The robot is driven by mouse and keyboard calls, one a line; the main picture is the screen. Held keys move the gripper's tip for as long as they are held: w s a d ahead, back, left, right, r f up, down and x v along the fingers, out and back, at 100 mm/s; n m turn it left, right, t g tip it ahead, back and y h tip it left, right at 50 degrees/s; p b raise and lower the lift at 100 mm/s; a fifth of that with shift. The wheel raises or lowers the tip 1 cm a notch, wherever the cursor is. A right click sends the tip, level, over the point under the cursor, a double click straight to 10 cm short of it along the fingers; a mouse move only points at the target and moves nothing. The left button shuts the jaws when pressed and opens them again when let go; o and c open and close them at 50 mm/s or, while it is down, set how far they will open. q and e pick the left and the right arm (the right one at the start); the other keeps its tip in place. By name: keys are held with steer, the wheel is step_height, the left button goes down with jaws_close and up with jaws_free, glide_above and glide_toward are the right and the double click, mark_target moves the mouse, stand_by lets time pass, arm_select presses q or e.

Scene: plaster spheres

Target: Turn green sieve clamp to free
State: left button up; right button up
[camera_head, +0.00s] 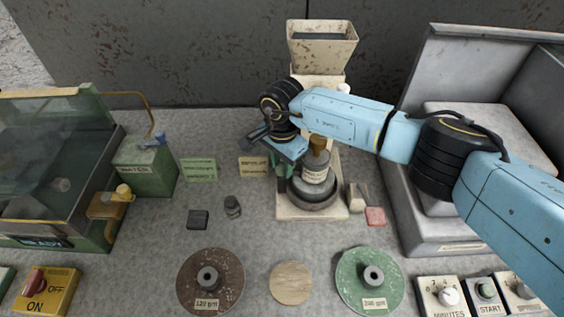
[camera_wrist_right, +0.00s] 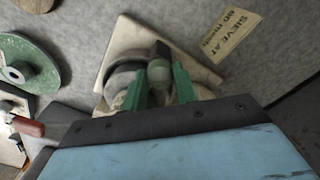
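The sieve stack (camera_head: 314,184) is a grey round body with a label, standing on a pale square base (camera_head: 328,213) below the hopper. My right gripper (camera_head: 280,168) reaches down at its left side. In the right wrist view, the green fingers of my right gripper (camera_wrist_right: 160,93) stand on either side of a grey-green clamp knob (camera_wrist_right: 160,71) with a dark bar on top. The fingers look close to the knob, but I cannot tell whether they press on it. In the head view the wrist and fingers hide most of the clamp. My left gripper is not in view.
The hopper (camera_head: 322,45) rises behind the sieve. A brown disc (camera_head: 225,290), a wooden disc (camera_head: 291,283) and a green disc (camera_head: 385,290) lie in front. A small dark weight (camera_head: 232,207) and a red block (camera_head: 375,217) stand nearby. A grey cabinet (camera_head: 430,235) is right.

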steer(key=shift+c, duration=0.8)
steer(key=m+b, duration=0.2)
steer(key=m, duration=0.1)
steer(key=shift+f, duration=0.1)
steer(key=m+b, duration=0.3)
steer(key=m, duration=0.2)
steer(key=shift+m, duration=0.4)
steer(key=m+b, duration=0.1)
steer(key=m, duration=0.3)
steer(key=shift+b, duration=0.3)
steer(key=shift+m+b, duration=0.45)
steer(key=shift+m, duration=2.05)
